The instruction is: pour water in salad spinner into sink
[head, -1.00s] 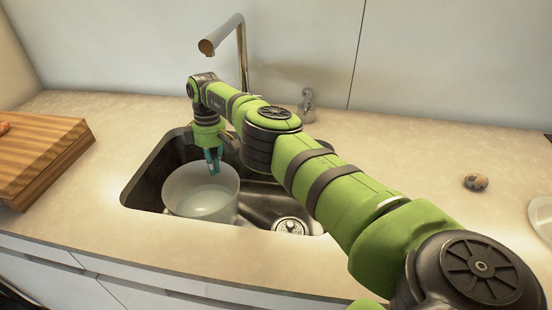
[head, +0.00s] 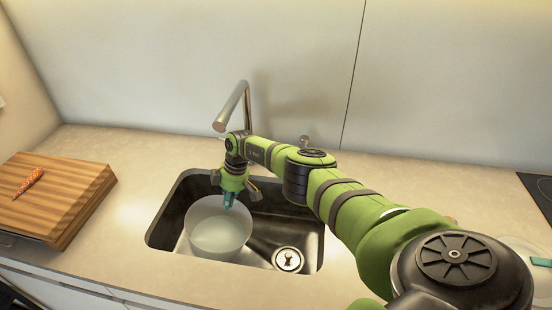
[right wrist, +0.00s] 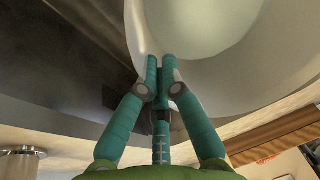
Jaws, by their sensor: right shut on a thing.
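The salad spinner bowl (head: 219,236) is whitish and translucent, with pale water inside. It stands in the left part of the dark metal sink (head: 268,232) and looks upright. My right gripper (head: 229,200) reaches down to the bowl's far right rim and is shut on it. In the right wrist view the teal fingers of my right gripper (right wrist: 161,75) pinch the wall of the bowl (right wrist: 200,40). I cannot tell whether the bowl's bottom touches the sink floor. My left gripper is not in view.
The faucet (head: 236,107) arches behind the sink, close to my right wrist. The drain (head: 287,259) is in the right of the basin. A wooden cutting board (head: 75,200) with a carrot (head: 28,182) lies at the left. A dark cooktop (head: 540,190) edge shows at the right.

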